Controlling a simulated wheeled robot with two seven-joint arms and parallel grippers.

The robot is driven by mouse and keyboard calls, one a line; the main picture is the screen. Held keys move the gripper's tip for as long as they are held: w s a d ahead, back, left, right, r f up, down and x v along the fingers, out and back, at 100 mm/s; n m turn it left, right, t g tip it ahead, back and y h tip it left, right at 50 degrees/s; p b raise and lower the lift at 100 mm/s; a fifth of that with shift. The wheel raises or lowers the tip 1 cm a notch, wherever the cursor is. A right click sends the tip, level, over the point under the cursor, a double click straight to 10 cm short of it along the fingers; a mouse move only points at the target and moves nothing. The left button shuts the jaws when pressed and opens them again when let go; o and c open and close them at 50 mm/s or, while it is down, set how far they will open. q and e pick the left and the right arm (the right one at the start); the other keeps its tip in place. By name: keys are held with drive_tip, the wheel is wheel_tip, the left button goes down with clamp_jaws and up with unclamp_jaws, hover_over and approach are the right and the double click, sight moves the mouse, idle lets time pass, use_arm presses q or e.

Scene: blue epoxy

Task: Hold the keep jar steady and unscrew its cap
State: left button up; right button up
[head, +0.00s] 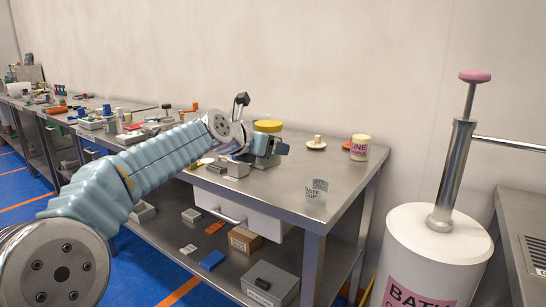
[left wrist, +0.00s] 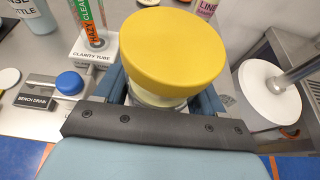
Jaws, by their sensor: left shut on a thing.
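The jar with a wide yellow cap (head: 268,126) stands upright at the back of the steel table. The same yellow cap (left wrist: 185,45) fills the top middle of the left wrist view and sits on the jar. Only a pale strip of the jar body (left wrist: 158,98) shows under the cap; the rest is hidden by my gripper. My left gripper (head: 264,147) is shut on the jar body below the cap, with a finger on each side. My right gripper is in neither view.
On the steel table (head: 310,180) stand a cream jar with a pink label (head: 360,148), a small beige knobbed piece (head: 316,142) and a clear waste cup (head: 317,190). A blue-topped bench drain (left wrist: 69,83) and a clarity tube stand (left wrist: 95,47) are close left. A white drum (head: 440,245) stands right.

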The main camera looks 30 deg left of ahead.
use_arm(q)
drive_tip(key=s+r, duration=0.2)
drive_tip(key=r, duration=0.1)
drive_tip(key=shift+d, duration=0.2)
drive_tip(key=s+d+r, duration=0.1)
drive_tip(key=s+r, duration=0.2)
drive_tip(key=s, duration=0.5)
drive_tip(key=shift+s+d, duration=0.25)
drive_tip(key=shift+d, duration=0.05)
drive_tip(key=o, duration=0.7)
drive_tip(key=c, duration=0.9)
